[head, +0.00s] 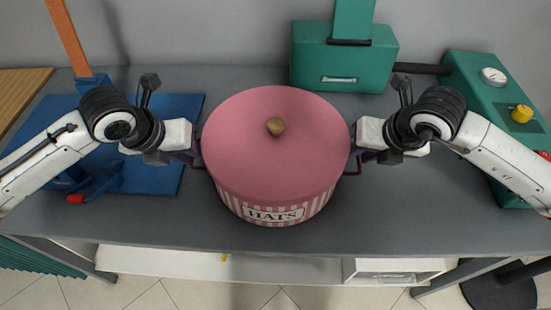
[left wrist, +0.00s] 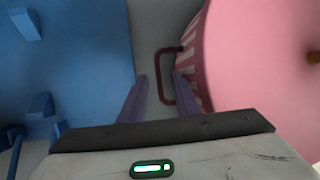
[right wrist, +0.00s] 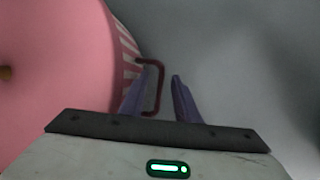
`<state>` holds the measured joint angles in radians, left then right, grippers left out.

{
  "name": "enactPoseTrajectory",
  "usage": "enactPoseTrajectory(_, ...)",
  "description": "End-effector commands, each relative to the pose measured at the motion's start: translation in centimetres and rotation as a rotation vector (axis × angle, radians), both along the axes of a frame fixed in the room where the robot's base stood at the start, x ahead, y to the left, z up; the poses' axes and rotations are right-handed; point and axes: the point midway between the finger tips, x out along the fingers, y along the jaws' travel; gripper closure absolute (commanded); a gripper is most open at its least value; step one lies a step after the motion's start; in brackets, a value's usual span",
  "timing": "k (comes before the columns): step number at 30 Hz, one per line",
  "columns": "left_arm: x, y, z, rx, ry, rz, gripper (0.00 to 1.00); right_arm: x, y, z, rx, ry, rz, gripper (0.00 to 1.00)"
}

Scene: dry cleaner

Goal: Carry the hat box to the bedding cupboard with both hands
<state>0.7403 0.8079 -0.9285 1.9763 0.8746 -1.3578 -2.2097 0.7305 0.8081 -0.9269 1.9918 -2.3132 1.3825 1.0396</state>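The hat box (head: 262,207) is round, with a pink lid (head: 245,135), a tan knob and pink and white stripes with a HATS label. It stands upright on the grey table. A dark red handle sticks out from each side. My left gripper (head: 194,150) is at the left handle (left wrist: 166,98); in the left wrist view its fingers are apart, with the handle between them. My right gripper (head: 355,152) is at the right handle (right wrist: 159,88); in the right wrist view its fingers are apart, with the handle between them. No bedding cupboard is in view.
The grey table (head: 400,215) is bare in front of the box and to its right. A blue board (head: 150,180) lies to the left. A green machine (head: 345,65) stands behind, and a green unit with a yellow knob (head: 521,114) is at the right.

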Motion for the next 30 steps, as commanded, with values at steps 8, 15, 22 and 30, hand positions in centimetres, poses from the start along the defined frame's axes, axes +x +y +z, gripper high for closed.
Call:
enactPoseTrajectory(8,0.37,-0.2,-0.84,0.0,-0.001,0.0,0.7,0.35,0.17,-0.89,-0.001,0.0,0.002,0.71)
enactPoseTrajectory(15,0.34,-0.19,-0.82,0.0,-0.001,0.0,0.84,0.34,0.16,-0.86,0.0,0.0,0.001,0.84)
enactPoseTrajectory(22,0.33,-0.19,-0.8,0.0,0.0,0.0,1.0,0.33,0.15,-0.84,0.0,0.0,0.001,1.0)
enactPoseTrajectory(30,0.33,-0.18,-0.78,0.0,-0.001,0.0,1.0,0.35,0.15,-0.83,0.0,0.0,0.001,1.0)
